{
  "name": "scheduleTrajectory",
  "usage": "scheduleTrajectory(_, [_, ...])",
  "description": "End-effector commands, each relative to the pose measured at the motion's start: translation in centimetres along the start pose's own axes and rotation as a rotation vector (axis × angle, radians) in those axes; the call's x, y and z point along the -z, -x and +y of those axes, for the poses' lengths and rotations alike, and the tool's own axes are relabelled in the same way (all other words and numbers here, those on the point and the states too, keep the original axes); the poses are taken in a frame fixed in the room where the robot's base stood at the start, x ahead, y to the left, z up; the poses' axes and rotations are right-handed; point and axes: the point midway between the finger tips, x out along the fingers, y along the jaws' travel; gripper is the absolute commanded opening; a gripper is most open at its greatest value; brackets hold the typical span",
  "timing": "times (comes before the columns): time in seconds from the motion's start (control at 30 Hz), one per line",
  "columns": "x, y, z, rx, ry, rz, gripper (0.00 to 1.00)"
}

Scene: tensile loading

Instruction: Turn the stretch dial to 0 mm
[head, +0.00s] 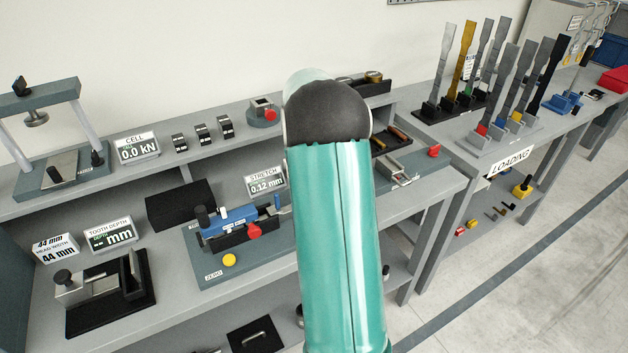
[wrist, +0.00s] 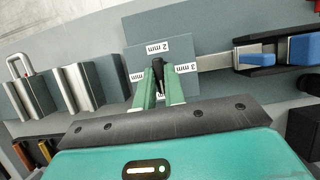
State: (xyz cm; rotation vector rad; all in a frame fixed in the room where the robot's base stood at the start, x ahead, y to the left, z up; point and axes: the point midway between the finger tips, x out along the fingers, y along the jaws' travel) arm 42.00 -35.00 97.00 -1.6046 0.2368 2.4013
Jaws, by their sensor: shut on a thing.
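In the wrist view, the stretch dial's black knob (wrist: 158,73) stands on a grey-blue plate (wrist: 138,58). The green fingers of my gripper (wrist: 160,92) are shut on it, one on each side. Labels lie around it: 2 mm (wrist: 157,48) above, 3 mm (wrist: 186,67) at right, and a partly hidden mm label (wrist: 137,76) at left. The near side is mostly covered by the fingers. The knob's narrow end appears towards the 2 mm label, but which end is the pointer I cannot tell. In the head view my arm hides the dial and gripper.
The STRETCH display (head: 265,182) reads 0.12 mm. In the wrist view, metal blocks (wrist: 82,86) stand left of the dial, a blue-ended bar (wrist: 250,56) right.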

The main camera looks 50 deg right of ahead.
Motion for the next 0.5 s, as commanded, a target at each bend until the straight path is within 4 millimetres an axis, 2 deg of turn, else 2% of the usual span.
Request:
scheduleTrajectory(0.23, [0.06,0.12,0.05,-0.003,0.001,0.004,0.00])
scheduleTrajectory(0.27, [0.06,0.12,0.04,-0.003,0.001,0.004,0.17])
scheduleTrajectory(0.33, [0.06,0.11,0.03,-0.002,0.001,0.004,0.31])
scheduleTrajectory(0.5, [0.04,0.06,0.01,-0.001,0.000,0.002,0.33])
